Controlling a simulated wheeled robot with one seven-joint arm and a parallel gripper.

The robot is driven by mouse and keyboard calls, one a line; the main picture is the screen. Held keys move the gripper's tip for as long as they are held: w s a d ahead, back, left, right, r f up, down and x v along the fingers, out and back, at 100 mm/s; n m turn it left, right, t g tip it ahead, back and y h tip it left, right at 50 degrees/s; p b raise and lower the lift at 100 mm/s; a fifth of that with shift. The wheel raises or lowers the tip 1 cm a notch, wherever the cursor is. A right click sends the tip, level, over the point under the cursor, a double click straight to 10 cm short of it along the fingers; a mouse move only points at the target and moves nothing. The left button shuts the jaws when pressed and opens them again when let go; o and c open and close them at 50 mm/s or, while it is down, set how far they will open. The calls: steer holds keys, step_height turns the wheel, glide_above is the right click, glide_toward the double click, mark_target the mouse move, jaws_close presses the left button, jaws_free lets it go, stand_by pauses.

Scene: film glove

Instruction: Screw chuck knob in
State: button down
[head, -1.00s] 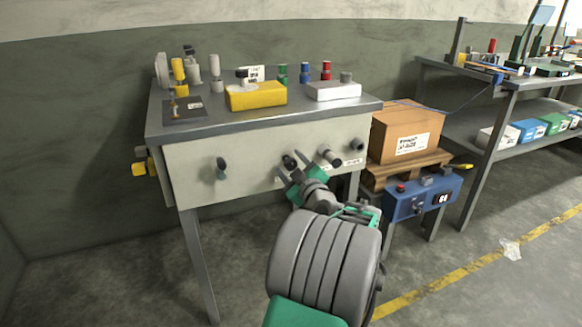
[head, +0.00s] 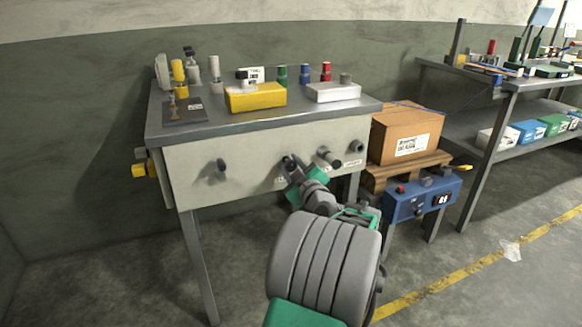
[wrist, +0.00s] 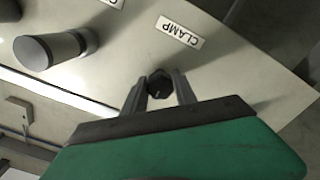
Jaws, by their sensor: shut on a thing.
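My gripper (head: 292,165) is at the front panel of the grey bench and is shut on a small black knob. In the wrist view, this dark faceted knob (wrist: 159,85) sits between the two fingers, near a white label reading CLAMP (wrist: 180,32). The fingers partly hide its sides. In the head view, the gripper hides most of it. No label reading chuck can be made out.
Another knob (head: 358,146) is farther right and one (head: 221,169) is to the left. A blue control box (head: 424,199) stands right of the bench, below a cardboard box (head: 405,132).

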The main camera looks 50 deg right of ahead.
steer(key=shift+m, duration=0.4)
